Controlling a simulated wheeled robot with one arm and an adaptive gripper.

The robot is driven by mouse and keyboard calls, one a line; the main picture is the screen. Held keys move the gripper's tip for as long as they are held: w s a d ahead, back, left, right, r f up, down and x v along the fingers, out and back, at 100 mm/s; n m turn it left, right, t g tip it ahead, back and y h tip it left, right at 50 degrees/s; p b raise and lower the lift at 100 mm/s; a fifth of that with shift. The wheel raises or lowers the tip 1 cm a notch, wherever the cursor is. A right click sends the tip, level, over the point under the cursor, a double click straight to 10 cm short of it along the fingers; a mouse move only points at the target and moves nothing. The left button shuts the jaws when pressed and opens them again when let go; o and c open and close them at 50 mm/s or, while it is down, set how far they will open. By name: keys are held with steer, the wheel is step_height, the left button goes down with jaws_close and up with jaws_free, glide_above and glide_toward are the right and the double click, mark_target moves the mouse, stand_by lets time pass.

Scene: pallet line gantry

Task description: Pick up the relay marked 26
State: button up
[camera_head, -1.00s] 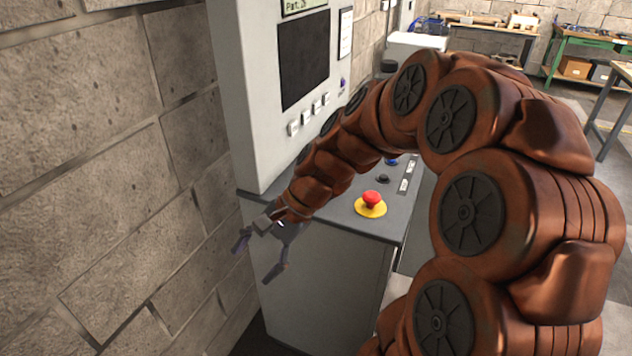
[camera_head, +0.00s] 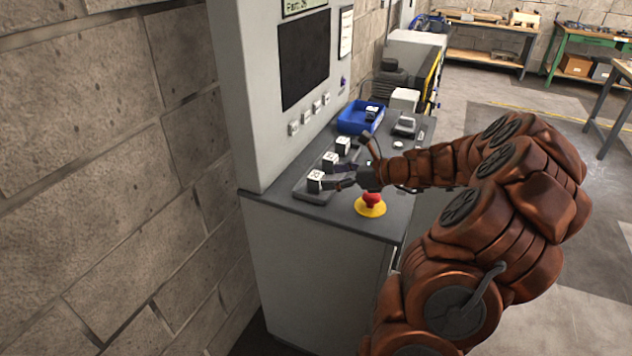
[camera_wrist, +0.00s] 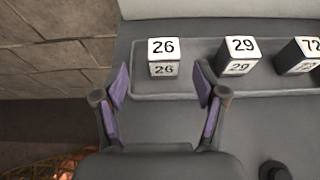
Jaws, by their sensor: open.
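The relay marked 26 (camera_wrist: 163,58) is a small cube with a white top, standing at the left end of a shallow grey tray (camera_wrist: 195,86) in the wrist view. It also shows in the head view (camera_head: 315,181), at the near end of the row. My gripper (camera_wrist: 160,88) is open and empty, its purple-padded fingers spread to either side of and a little short of this relay. In the head view my gripper (camera_head: 345,175) hovers just right of the row. Relay 29 (camera_wrist: 240,56) and a relay marked 72 (camera_wrist: 300,55) stand further right in the tray.
A red emergency button on a yellow base (camera_head: 370,205) sits close below my gripper. A blue bin (camera_head: 352,118) holding a dark item stands further back on the console. The grey cabinet with a dark screen (camera_head: 304,60) rises behind the tray.

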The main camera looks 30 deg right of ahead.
mark_target(322, 177)
steer(key=shift+d+p+x, duration=0.15)
steer(key=shift+p+x, duration=0.3)
steer(key=shift+x, duration=1.15)
steer(key=shift+d+p+x, duration=0.1)
steer(key=shift+p+x, duration=0.35)
steer(key=shift+x, duration=1.15)
steer(key=shift+f, duration=0.2)
steer(key=c, duration=1.2)
steer(key=shift+r, duration=0.1)
steer(key=shift+c, duration=0.2)
